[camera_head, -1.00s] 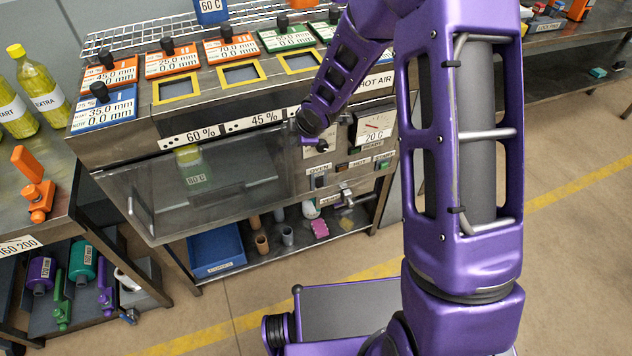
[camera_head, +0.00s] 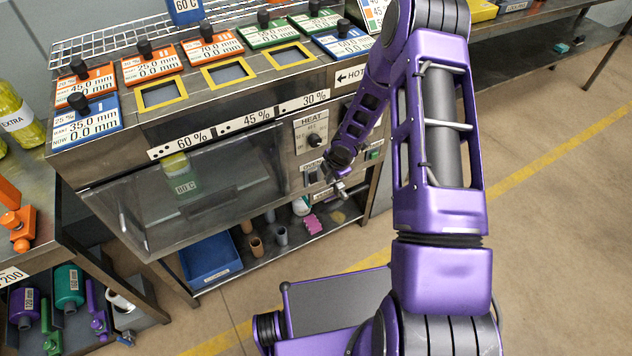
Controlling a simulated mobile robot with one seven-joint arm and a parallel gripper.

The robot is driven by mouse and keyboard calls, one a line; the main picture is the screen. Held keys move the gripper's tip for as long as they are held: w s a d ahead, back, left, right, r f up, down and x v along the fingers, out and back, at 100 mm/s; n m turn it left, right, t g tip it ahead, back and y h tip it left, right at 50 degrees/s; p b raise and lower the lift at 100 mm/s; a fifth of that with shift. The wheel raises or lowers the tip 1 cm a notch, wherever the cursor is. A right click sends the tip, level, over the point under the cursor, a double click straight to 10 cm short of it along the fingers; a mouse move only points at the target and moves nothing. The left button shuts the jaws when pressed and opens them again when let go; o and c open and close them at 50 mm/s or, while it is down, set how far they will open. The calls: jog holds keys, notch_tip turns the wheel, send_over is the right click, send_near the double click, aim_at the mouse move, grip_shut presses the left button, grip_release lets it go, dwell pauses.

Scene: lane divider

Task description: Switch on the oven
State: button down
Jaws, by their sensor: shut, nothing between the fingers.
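The oven (camera_head: 205,185) is a metal bench unit with a clear front; a yellow-capped bottle (camera_head: 180,178) labelled 80 C shows behind it. To its right is a panel with a HEAT dial (camera_head: 314,139). Below the dial, a dark OVEN switch (camera_head: 311,178) is partly visible; I cannot tell its position. My gripper (camera_head: 340,189) is shut and empty, low in front of the panel, just right of the OVEN switch. I cannot tell whether it touches the panel.
Weighted labelled blocks and yellow-framed openings (camera_head: 230,72) line the oven's top. A lower shelf holds a blue tray (camera_head: 210,258), cups and a pink piece (camera_head: 313,225). A side table (camera_head: 40,220) stands left. The floor at right is clear.

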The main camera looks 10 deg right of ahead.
aim_at(317, 180)
jog(key=shift+w+a+f+b, duration=0.15)
jog(key=shift+w+a+f, duration=0.25)
jog(key=shift+w+f, duration=1)
jog(key=shift+w+a+f+b, duration=0.3)
jog(key=shift+w+f, duration=0.6)
jog(key=shift+f, duration=1)
jog(key=shift+w+a+f+b, duration=0.1)
jog(key=shift+w+a+f, duration=0.35)
jog(key=shift+w+f, duration=0.95)
jog(key=shift+s+f, duration=0.25)
jog(key=shift+f, duration=0.1)
jog(key=shift+w+f+b, duration=0.2)
jog(key=shift+b, duration=0.45)
jog(key=shift+r, duration=0.3)
